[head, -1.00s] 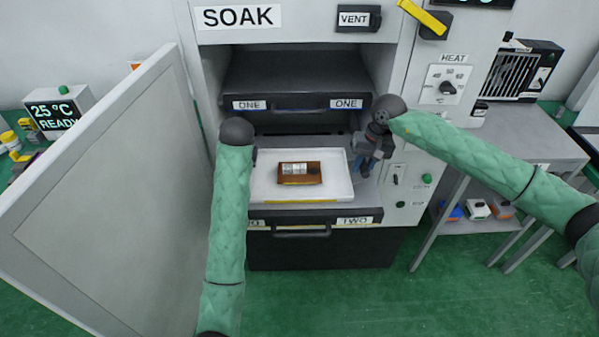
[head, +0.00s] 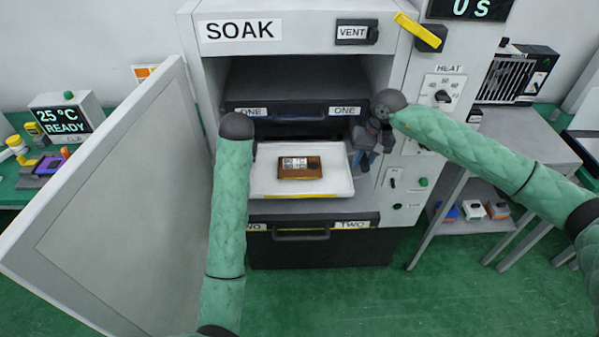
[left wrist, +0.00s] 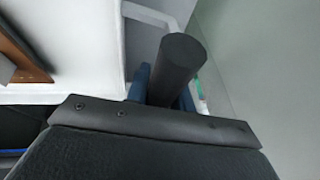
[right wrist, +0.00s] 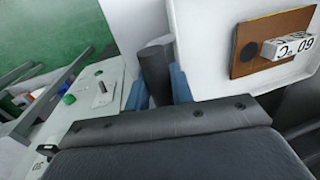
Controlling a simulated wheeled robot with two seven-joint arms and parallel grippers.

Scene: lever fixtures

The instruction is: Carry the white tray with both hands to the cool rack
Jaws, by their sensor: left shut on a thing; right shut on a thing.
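The white tray (head: 262,184) is level in front of the open SOAK oven, above drawer TWO. A brown block (head: 300,173) with a white label lies on it; it also shows in the right wrist view (right wrist: 272,42). My right gripper (head: 364,160) is at the tray's right side; in the right wrist view its blue fingers are shut around a dark round handle (right wrist: 155,72). My left gripper is hidden behind its arm in the head view. In the left wrist view my left gripper (left wrist: 162,92) is shut around a dark round handle (left wrist: 178,65) beside the tray.
The oven door (head: 130,190) stands open at left. Drawer ONE (head: 300,112) is behind the tray, drawer TWO (head: 300,235) below it. A grey stand (head: 535,145) with a fan unit (head: 518,72) is at right; I cannot tell if it is the cool rack. Green floor in front is clear.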

